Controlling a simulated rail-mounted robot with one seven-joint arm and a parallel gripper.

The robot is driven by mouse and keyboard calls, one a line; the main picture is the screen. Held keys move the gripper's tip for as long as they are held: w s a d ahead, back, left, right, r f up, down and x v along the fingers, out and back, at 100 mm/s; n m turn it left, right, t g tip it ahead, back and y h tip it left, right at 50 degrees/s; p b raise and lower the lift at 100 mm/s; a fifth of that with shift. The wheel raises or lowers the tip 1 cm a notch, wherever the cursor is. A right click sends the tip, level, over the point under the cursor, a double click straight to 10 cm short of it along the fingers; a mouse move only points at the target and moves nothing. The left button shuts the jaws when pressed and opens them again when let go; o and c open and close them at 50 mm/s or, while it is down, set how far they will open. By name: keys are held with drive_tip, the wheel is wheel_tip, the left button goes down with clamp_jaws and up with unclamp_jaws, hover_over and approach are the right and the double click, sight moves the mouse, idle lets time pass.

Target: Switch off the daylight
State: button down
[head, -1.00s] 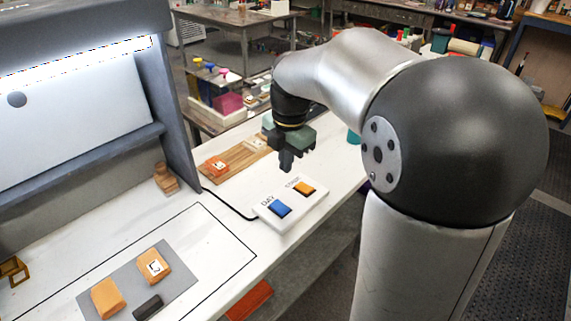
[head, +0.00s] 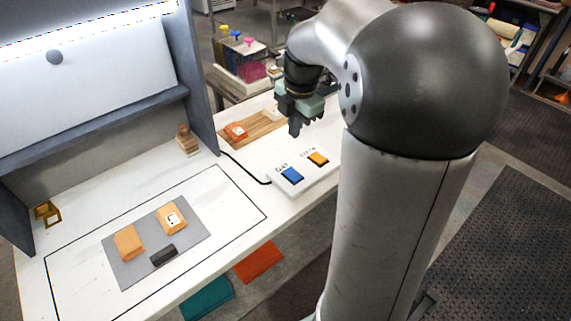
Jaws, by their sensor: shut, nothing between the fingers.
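A white switch box (head: 312,184) lies on the white table, with a cable running from its left side. It carries a blue button (head: 292,175) marked "DAY" and an orange button (head: 318,158) whose label I cannot read clearly. My gripper (head: 296,130) is shut and empty, pointing down above and behind the box, apart from both buttons. A grey light booth (head: 90,75) stands at the left, with a bright lamp strip (head: 90,30) lit along its top.
A grey mat (head: 137,272) holds two orange-tan blocks (head: 130,243) and a dark bar (head: 163,256). A wooden board (head: 262,132) with an orange block (head: 236,131) lies behind the box. A small wooden stack (head: 187,140) stands by the booth wall.

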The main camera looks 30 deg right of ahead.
sight(289, 172)
drive_tip(key=f, duration=0.4)
drive_tip(key=w+f+p, duration=0.1)
drive_tip(key=f, duration=0.4)
drive_tip(key=f+p, duration=0.1)
drive_tip(key=f, duration=0.4)
drive_tip(key=shift+w+a, duration=0.2)
drive_tip(key=shift+w, duration=0.1)
